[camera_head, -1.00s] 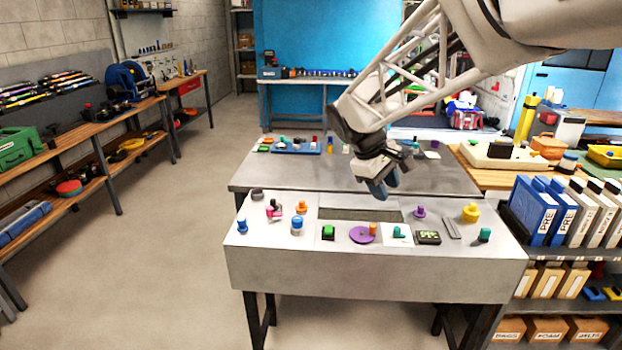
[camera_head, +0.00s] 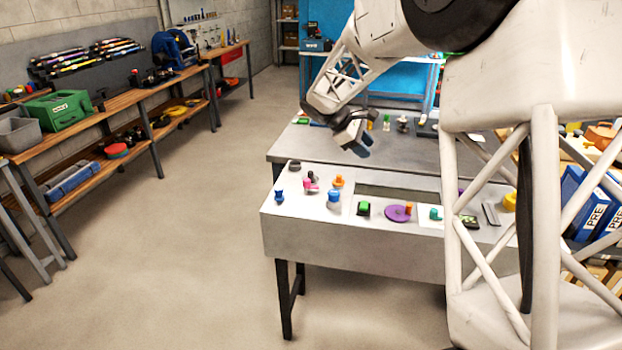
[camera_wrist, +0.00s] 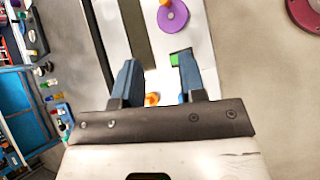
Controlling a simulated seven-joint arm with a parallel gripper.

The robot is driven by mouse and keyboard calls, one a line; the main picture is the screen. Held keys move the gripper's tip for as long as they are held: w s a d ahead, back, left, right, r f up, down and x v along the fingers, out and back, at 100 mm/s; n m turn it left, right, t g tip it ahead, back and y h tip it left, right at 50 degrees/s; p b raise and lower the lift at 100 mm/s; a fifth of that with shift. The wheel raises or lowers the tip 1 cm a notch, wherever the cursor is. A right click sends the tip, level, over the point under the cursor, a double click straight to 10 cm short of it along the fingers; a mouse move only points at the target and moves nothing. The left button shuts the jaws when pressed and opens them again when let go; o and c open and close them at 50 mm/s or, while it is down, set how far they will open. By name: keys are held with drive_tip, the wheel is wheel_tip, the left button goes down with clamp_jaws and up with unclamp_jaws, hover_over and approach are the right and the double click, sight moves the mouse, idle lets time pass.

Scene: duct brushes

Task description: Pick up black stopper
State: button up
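A small black piece (camera_head: 311,176) stands near the left end of the grey bench top, close behind a pink piece (camera_head: 310,186). A dark grey, low piece (camera_head: 295,166) sits at the back left corner; I cannot tell for sure which of the two is the black stopper. My gripper (camera_head: 363,149) hangs above the back part of the bench, to the right of both and apart from them. In the wrist view my gripper (camera_wrist: 160,76) is open with nothing held between its blue fingers. Neither dark piece can be made out there.
Near the dark pieces are an orange knob (camera_head: 338,181), a blue-and-white piece (camera_head: 334,197) and a blue piece (camera_head: 279,196). A green block (camera_head: 364,208) and purple disc (camera_head: 398,213) lie further right. A second table stands behind.

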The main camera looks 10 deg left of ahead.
drive_tip(key=w+a+f+n+t+h, duration=0.1)
drive_tip(key=w+a+f+n, duration=0.1)
drive_tip(key=w+a+f, duration=0.4)
drive_tip(key=w+a+f+n+t+h, duration=0.1)
drive_tip(key=w+a+f+n, duration=0.15)
drive_tip(key=a, duration=0.45)
drive_tip(key=n+t+h, duration=0.2)
drive_tip(key=n, duration=0.2)
approach(309, 172)
drive_tip(key=shift+m+x, duration=0.25)
drive_tip(key=shift+x, duration=0.8)
drive_tip(key=shift+s+f, duration=0.1)
drive_tip(key=shift+x, duration=1.25)
drive_tip(key=shift+d+f, duration=0.1)
drive_tip(key=shift+x, duration=2.5)
